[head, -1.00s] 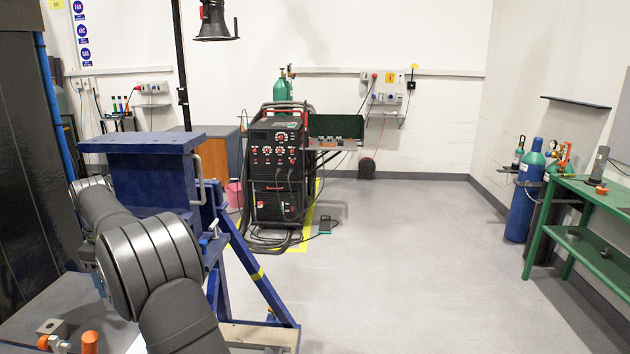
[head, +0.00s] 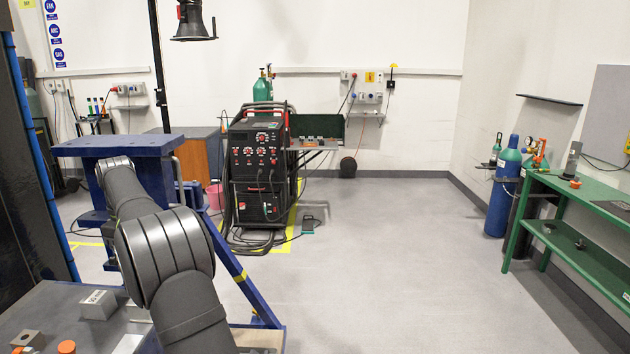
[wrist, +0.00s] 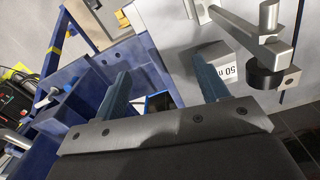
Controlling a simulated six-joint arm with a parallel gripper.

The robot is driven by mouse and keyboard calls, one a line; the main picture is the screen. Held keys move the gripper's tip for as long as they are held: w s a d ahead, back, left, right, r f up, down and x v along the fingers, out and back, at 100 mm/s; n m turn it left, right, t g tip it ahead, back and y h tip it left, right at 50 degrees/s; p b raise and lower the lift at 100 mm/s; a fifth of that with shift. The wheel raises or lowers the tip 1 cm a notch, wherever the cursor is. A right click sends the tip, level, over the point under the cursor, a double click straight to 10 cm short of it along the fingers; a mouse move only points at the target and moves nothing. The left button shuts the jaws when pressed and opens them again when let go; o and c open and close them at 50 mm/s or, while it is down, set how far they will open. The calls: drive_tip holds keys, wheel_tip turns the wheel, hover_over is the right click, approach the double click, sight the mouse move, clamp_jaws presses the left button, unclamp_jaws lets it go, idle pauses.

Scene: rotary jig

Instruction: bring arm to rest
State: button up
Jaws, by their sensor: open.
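My gripper (wrist: 168,95) shows in the wrist view with its two blue fingers spread apart and nothing between them. A metal block marked "50 mm" (wrist: 212,62) lies beyond the right finger. In the head view my arm reaches from the bottom toward the blue jig frame (head: 120,146), and my gripper is hidden there. The blue jig structure (wrist: 80,82) also fills the left of the wrist view.
The grey worktable (head: 62,302) at lower left carries the marked block (head: 97,304), another metal block (head: 27,340) and an orange-capped part (head: 66,347). A welding machine (head: 258,170) stands behind. The floor (head: 390,260) at right is clear before a green bench (head: 590,195).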

drive_tip(key=w+d+f+m, duration=0.4)
drive_tip(key=d+f, duration=0.6)
drive_tip(key=d, duration=0.4)
drive_tip(key=w+d+f+m, duration=0.3)
drive_tip(key=d+f+m, duration=0.2)
drive_tip(key=d+f, duration=0.65)
drive_tip(key=s+d+f+m, duration=0.2)
drive_tip(key=d+f, duration=0.1)
drive_tip(key=d, duration=0.3)
drive_tip(key=s+d+f+m, duration=0.1)
drive_tip(key=s+d+f, duration=0.1)
drive_tip(key=d, duration=0.4)
drive_tip(key=shift+d+f+m, duration=0.2)
drive_tip(key=shift+f+m, duration=0.2)
drive_tip(key=shift+f, duration=0.05)
